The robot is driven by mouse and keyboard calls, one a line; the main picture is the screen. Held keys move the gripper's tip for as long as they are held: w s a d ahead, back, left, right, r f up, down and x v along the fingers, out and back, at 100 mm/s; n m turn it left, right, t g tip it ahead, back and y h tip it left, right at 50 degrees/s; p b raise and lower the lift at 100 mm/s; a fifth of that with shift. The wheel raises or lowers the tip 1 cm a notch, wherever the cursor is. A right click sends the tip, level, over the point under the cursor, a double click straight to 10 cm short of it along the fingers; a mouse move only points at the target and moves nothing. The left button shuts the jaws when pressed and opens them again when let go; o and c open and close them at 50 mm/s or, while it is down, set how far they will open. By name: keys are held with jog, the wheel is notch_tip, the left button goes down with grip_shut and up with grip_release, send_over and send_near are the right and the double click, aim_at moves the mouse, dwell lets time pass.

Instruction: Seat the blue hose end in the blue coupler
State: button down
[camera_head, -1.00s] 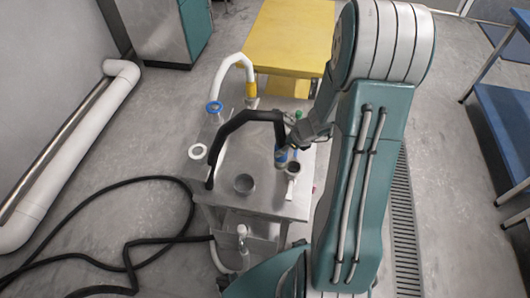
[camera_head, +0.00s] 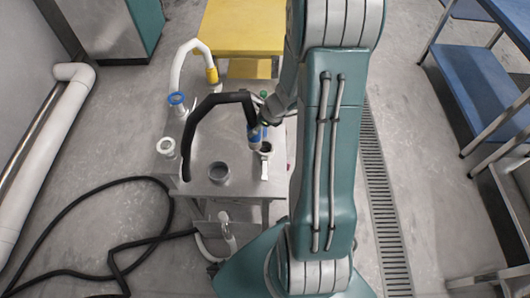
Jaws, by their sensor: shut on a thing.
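The black hose (camera_head: 222,98) arches over the steel table from its left side. Its blue end (camera_head: 254,136) points down near the right edge. My gripper (camera_head: 262,122) is shut at this end, mostly hidden behind hose and arm. Just right of and below the blue end is a dark open round fitting (camera_head: 266,149) with a pale handle (camera_head: 265,170). I cannot tell whether they touch. A blue ring fitting (camera_head: 176,99) sits at the back left, at the lower end of a white hose (camera_head: 182,58). I cannot tell which fitting is the blue coupler.
The steel table (camera_head: 240,188) also bears a white ring fitting (camera_head: 166,147) and a grey open cup (camera_head: 219,172). A yellow fitting (camera_head: 212,75) stands at the back. A yellow table (camera_head: 240,28) is behind. Black cable (camera_head: 90,200) lies on the floor at left.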

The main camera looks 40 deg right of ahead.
jog(key=d+r, duration=0.1)
jog(key=r, duration=0.1)
jog(key=s+d+r, duration=0.1)
jog(key=d+r, duration=0.1)
jog(key=shift+s+d+r, duration=0.1)
jog(key=shift+d+r, duration=0.1)
jog(key=shift+r, duration=0.05)
jog(key=shift+f, duration=0.15)
jog(key=shift+f, duration=2.8)
jog(key=shift+f, duration=2.1)
grip_release()
jog(key=v, duration=1.1)
jog(key=shift+s+r, duration=0.25)
jog(key=shift+s, duration=0.05)
